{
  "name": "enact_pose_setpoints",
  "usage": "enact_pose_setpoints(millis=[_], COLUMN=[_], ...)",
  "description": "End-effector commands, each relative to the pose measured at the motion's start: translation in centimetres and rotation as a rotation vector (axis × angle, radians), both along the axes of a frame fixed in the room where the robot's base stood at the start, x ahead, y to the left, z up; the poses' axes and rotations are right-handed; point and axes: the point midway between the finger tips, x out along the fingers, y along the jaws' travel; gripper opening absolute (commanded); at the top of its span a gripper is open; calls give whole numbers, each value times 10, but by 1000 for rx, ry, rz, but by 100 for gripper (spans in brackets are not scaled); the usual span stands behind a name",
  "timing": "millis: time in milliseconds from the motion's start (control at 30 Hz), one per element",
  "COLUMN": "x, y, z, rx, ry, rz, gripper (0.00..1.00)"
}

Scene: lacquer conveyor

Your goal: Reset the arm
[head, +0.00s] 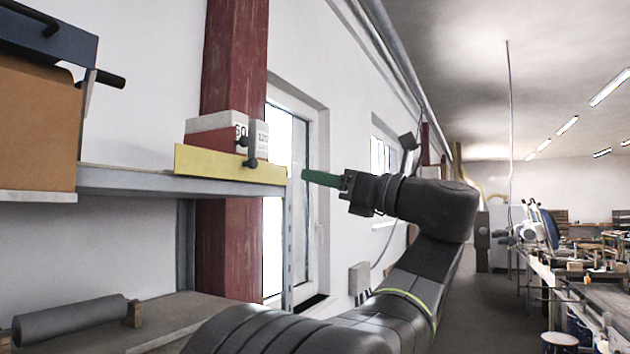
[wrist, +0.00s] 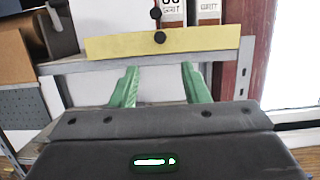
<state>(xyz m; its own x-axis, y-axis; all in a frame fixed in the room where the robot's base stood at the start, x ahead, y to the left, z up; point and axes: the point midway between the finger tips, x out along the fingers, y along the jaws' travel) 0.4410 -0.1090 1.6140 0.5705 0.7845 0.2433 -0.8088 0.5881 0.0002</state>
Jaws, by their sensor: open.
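My gripper (head: 322,178) has green fingers and is at the end of my dark arm, in the middle of the head view. It points left toward the shelf. In the wrist view my gripper (wrist: 160,85) shows two green fingers spread apart with nothing between them. The fingers are in front of the shelf edge and apart from the yellow strip (head: 225,164) on it. The yellow strip also shows in the wrist view (wrist: 120,45).
White boxes (head: 215,134) stand behind the strip on the grey shelf (head: 140,181). A brown box (head: 35,130) is at the left. A grey roll (head: 70,319) lies on the lower shelf. A red column (head: 232,60) rises behind. A long workbench (head: 605,292) runs along the right.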

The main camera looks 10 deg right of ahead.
Motion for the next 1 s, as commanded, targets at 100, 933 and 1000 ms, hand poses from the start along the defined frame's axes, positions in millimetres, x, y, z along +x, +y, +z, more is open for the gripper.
enact_pose_setpoints(millis=[100,933,1000], x=[0,49,55], y=[0,69,77], z=[0,24,26], rx=[0,1,1], ry=[0,1,1], rz=[0,4,4], gripper=[42,42,42])
